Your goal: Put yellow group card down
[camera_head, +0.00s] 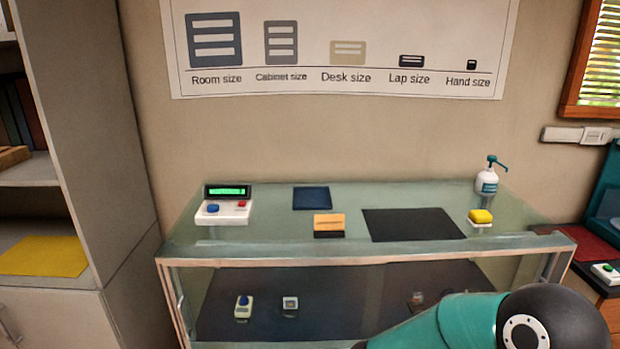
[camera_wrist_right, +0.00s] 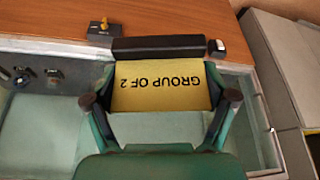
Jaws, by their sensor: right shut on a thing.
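The yellow group card (camera_wrist_right: 162,86), printed "GROUP OF 2" and seen upside down, is in the right wrist view. My right gripper (camera_wrist_right: 163,100) is shut on it, with one dark fingertip at each side edge. A long black bar (camera_wrist_right: 158,48) lies just beyond the card's far edge; I cannot tell if they touch. The card does not show in the head view, where a teal and black arm part of mine crosses the lower right. My left gripper is in neither view.
In the head view, a glass case (camera_head: 270,236) carries a display box (camera_head: 224,211), an orange-and-black block (camera_head: 329,225), a dark mat (camera_head: 412,225) and a pump bottle (camera_head: 487,182).

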